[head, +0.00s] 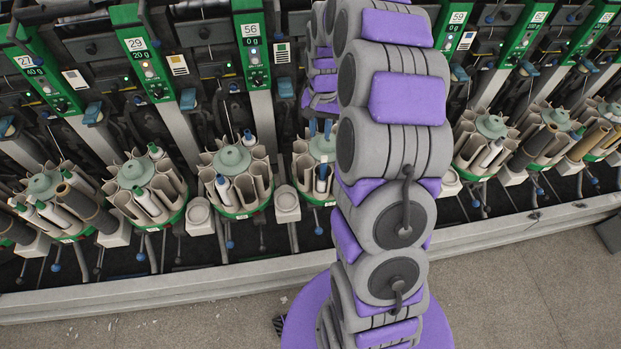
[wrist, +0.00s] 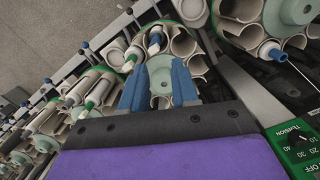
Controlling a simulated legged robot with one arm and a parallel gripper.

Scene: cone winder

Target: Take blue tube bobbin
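My gripper (wrist: 158,66) is open and empty, with its two blue fingers apart. It hangs over a round bobbin carousel, with the pale green hub (wrist: 160,82) showing between the fingers. A blue-tipped tube bobbin (wrist: 155,42) stands in a carousel slot just beyond the fingertips in the wrist view, apart from them. In the head view the blue finger ends (head: 320,128) show above the carousel in the middle, and a blue-tipped tube (head: 323,172) stands at its front. My arm hides the right part of this carousel.
More blue-tipped tubes stand in the neighbouring carousel (head: 248,138), also seen in the wrist view (wrist: 275,53). Several carousels with white, brown and green-tipped tubes line the machine. Green control panels (head: 252,45) stand behind. A grey rail (head: 200,280) runs in front, with bare floor before it.

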